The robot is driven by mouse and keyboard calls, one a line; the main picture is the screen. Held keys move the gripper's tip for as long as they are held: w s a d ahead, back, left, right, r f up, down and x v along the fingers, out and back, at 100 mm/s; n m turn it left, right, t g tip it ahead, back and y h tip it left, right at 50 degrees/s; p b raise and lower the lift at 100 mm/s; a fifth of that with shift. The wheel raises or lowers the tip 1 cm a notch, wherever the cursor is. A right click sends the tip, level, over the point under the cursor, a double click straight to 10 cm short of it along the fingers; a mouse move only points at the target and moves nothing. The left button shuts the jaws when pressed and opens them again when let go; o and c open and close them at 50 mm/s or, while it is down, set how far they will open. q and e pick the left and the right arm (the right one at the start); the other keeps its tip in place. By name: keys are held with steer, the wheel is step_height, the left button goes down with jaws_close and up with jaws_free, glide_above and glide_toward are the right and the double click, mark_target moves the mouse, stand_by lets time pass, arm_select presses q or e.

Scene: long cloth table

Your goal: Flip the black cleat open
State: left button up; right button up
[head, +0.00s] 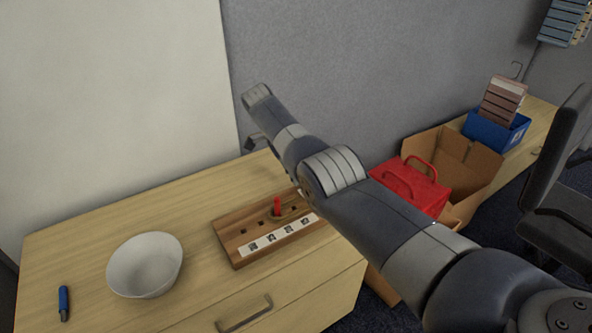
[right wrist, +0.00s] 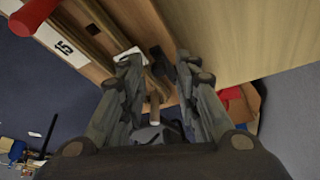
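The wooden board (head: 233,236) lies on the light wood cabinet with a row of dark holes, a white label strip and an upright red lever (head: 277,206). In the right wrist view, the red lever (right wrist: 36,14) is at the top left, and part of the board (right wrist: 92,72) shows. A small black piece (right wrist: 157,54), probably the black cleat, lies between the fingertips of my right gripper (right wrist: 156,64). The fingers are apart; contact cannot be told. In the head view my right arm covers the board's right end, and the black cleat cannot be made out. My left gripper is not in view.
A white bowl (head: 145,265) and a blue marker (head: 64,303) are left of the board. A red box (head: 412,185) is beside an open cardboard box (head: 475,175) at right. A wall closes the back. The cabinet top behind the bowl is clear.

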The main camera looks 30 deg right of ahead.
steer(key=shift+w+a+r, duration=0.1)
steer(key=shift+a+r, duration=0.05)
steer(key=v, duration=0.6)
steer(key=shift+r, duration=0.5)
